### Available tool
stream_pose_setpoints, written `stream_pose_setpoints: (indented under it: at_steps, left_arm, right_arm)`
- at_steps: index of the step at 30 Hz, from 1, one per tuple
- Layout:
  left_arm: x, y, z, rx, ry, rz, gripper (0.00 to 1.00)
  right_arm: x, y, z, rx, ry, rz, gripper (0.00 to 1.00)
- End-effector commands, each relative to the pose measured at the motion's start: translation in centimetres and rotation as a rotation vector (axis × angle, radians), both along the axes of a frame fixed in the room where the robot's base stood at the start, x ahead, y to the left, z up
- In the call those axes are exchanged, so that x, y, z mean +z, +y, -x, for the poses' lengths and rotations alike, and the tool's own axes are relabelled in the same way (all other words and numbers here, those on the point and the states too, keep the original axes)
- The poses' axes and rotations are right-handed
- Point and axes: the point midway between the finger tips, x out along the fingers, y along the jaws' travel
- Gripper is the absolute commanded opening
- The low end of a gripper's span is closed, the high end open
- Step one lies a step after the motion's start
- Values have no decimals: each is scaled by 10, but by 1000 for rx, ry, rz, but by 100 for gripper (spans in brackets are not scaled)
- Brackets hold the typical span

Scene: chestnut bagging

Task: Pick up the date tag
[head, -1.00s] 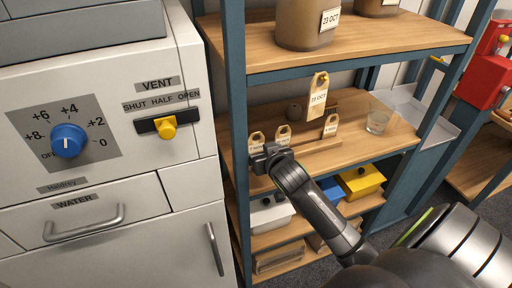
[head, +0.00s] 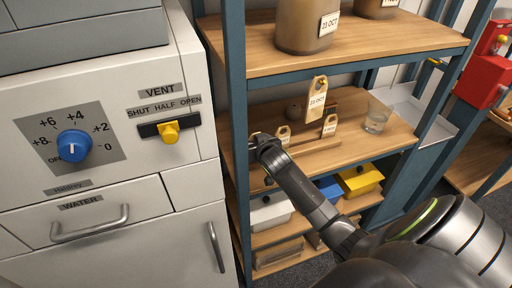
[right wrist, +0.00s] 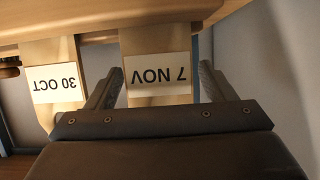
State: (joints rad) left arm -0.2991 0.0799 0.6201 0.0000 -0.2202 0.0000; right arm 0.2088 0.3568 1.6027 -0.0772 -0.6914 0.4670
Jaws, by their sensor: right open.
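Several wooden date tags with white labels are at the middle shelf. In the right wrist view the 7 NOV tag (right wrist: 158,76) hangs upside down in the picture, between the two fingers of my right gripper (right wrist: 158,84). The fingers are open with a gap on each side of it. The 30 OCT tag (right wrist: 55,85) is just left of the left finger. In the head view my right gripper (head: 263,142) is at the shelf's left end and mostly covers the leftmost tag. A larger tag (head: 317,97), seemingly 23 OCT, hangs higher up. My left gripper is not in view.
A glass (head: 376,119) stands on the middle shelf (head: 395,133). The upper shelf holds a jar (head: 303,22) labelled 23 OCT. A blue shelf post (head: 237,110) is close left of my right gripper. Yellow (head: 360,180) and white bins are below. The machine (head: 60,185) stands left.

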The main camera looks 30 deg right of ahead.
Motion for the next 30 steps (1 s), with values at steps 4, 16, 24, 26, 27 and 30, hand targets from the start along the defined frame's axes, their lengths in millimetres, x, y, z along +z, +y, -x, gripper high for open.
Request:
stream_pose_setpoints:
  at_steps: [4, 16, 24, 26, 27, 30]
  left_arm:
    - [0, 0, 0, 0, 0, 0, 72]
    - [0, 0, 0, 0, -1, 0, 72]
    - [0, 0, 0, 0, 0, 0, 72]
    - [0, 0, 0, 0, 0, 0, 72]
    - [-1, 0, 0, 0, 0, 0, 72]
    - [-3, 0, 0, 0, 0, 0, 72]
  right_arm:
    - [0, 0, -1, 1, -1, 0, 76]
    - [0, 0, -1, 0, -1, 0, 40]
    - [0, 0, -1, 1, -1, 0, 34]
    - [1, 0, -1, 0, -1, 0, 34]
    - [2, 0, -1, 0, -2, 0, 34]
    - [7, 0, -2, 0, -4, 2, 34]
